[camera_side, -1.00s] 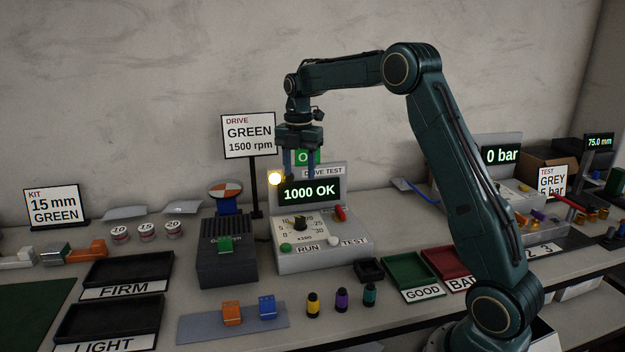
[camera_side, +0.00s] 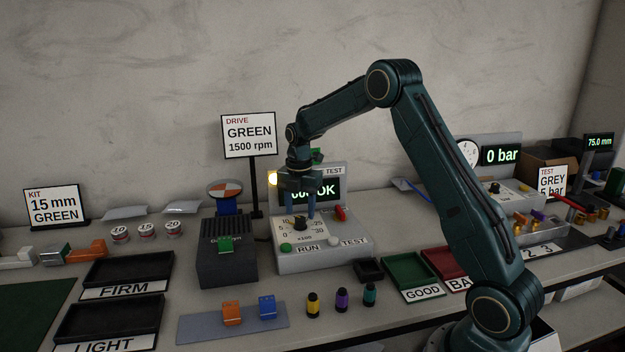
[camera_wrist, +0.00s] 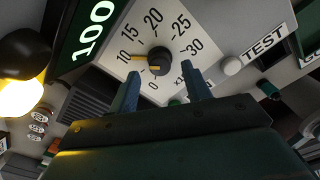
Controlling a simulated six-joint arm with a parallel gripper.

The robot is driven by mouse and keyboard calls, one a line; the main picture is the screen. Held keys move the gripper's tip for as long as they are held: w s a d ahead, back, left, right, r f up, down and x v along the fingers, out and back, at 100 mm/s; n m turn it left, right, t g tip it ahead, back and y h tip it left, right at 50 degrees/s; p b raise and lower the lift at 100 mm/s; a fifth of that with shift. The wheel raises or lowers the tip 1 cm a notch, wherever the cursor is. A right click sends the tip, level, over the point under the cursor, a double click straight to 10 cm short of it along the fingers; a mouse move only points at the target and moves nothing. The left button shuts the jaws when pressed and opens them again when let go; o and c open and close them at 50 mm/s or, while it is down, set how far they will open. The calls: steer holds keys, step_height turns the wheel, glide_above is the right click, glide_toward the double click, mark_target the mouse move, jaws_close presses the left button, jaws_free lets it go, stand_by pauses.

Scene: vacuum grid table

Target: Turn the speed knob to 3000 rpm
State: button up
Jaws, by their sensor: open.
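The speed knob (camera_wrist: 160,56) is a dark round knob on a white dial plate (camera_wrist: 200,37) marked up to 30. In the wrist view yellow marks at the knob lie toward the 10. In the side view the knob (camera_side: 300,223) sits on the front of the grey drive test unit (camera_side: 345,254). My gripper (camera_side: 298,214) points down just above the knob. In the wrist view my gripper (camera_wrist: 161,72) is open, with its two blue fingers apart and the knob between and beyond their tips. I cannot tell whether they touch it.
The display (camera_side: 327,191) behind the gripper is partly covered. A green RUN button (camera_side: 286,247), a white TEST button (camera_side: 333,241) and a red switch (camera_side: 341,213) surround the dial. A lit lamp (camera_side: 273,179) is at the unit's left. A sign (camera_side: 249,136) reads GREEN 1500 rpm.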

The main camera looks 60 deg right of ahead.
steer(key=shift+f, duration=1.1)
steer(key=c, duration=1)
